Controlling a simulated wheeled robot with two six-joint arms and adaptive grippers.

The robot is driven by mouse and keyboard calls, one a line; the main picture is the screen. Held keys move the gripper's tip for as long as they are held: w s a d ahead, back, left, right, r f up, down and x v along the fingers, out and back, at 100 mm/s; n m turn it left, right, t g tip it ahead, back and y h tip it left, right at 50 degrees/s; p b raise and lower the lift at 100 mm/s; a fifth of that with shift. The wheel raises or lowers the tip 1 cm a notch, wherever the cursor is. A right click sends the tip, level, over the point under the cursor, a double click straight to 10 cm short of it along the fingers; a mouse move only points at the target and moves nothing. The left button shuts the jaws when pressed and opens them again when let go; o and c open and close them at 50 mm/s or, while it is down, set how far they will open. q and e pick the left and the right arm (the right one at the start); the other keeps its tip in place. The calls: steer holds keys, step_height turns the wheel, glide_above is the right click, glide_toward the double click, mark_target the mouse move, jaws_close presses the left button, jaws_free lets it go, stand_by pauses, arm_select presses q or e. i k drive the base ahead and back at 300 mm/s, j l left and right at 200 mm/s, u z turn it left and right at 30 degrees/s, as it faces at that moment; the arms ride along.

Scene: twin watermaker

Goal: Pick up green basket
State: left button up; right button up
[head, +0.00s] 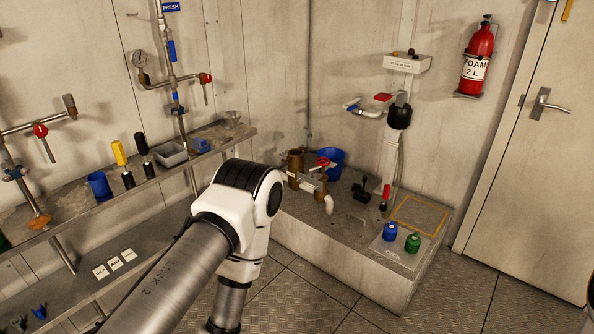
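No green basket can be made out in the head view. The green things I see are a small green bottle (412,243) on the low plinth and a dark green sliver (4,242) cut off at the left edge, too little to identify. My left arm comes in from the lower left, bends at a white and black joint in the middle and runs down out of the bottom edge. Its gripper is outside the picture. My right gripper is not in view.
A wall shelf (150,197) at left carries a blue cup (98,185) and a grey tray (172,154). The plinth (340,262) holds pipework, a blue bucket (331,160) and a blue bottle (390,232). Tiled floor (465,300) is clear before the door (520,160).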

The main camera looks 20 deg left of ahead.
mark_target(413, 243)
steer(key=i+l+u, duration=0.15)
steer(key=i+l, duration=1.7)
steer(key=i+l+u, duration=0.1)
steer(key=i+l, duration=0.5)
steer(key=i, duration=0.25)
